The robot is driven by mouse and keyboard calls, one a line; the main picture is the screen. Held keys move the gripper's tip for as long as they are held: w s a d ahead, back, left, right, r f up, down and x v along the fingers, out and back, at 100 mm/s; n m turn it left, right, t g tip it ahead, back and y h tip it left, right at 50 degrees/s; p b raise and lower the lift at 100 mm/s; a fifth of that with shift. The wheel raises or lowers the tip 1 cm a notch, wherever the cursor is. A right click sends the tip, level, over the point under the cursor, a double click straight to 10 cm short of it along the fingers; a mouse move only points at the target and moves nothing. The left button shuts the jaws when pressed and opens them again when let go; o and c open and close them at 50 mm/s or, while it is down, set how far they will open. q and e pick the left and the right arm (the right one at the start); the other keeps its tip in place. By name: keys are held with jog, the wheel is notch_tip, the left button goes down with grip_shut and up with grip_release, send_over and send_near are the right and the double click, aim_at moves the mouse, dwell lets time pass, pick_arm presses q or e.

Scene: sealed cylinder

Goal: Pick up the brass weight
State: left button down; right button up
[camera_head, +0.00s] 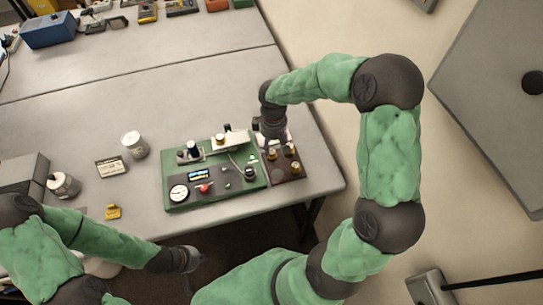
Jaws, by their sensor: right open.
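A dark brown tray (286,177) at the right end of the green panel (212,197) holds several small brass-coloured weights. One brass weight (271,154) stands at its left, another (289,150) at its back, and another (295,167) near its right edge. My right gripper (271,136) is open, pointing down at the back of the tray, close to the weights. It hides part of the tray's back; I cannot tell whether it touches a weight. My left gripper (188,259) hangs low in front of the table, small and dark; its fingers are not clear.
The green panel carries a gauge (179,193), a small display, a red knob (204,188) and a pale block (228,141). A white jar (134,144), a labelled card (111,167) and a yellow item (113,212) lie to the left. The table behind the panel is clear.

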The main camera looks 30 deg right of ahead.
aim_at(272, 151)
jog(key=shift+w+f+b, duration=0.25)
jog(key=shift+f, duration=1.3)
jog(key=shift+w+f+b, duration=0.2)
jog(key=shift+f+b, duration=0.05)
jog(key=shift+f, duration=1.25)
grip_shut()
jog(key=shift+r, duration=0.1)
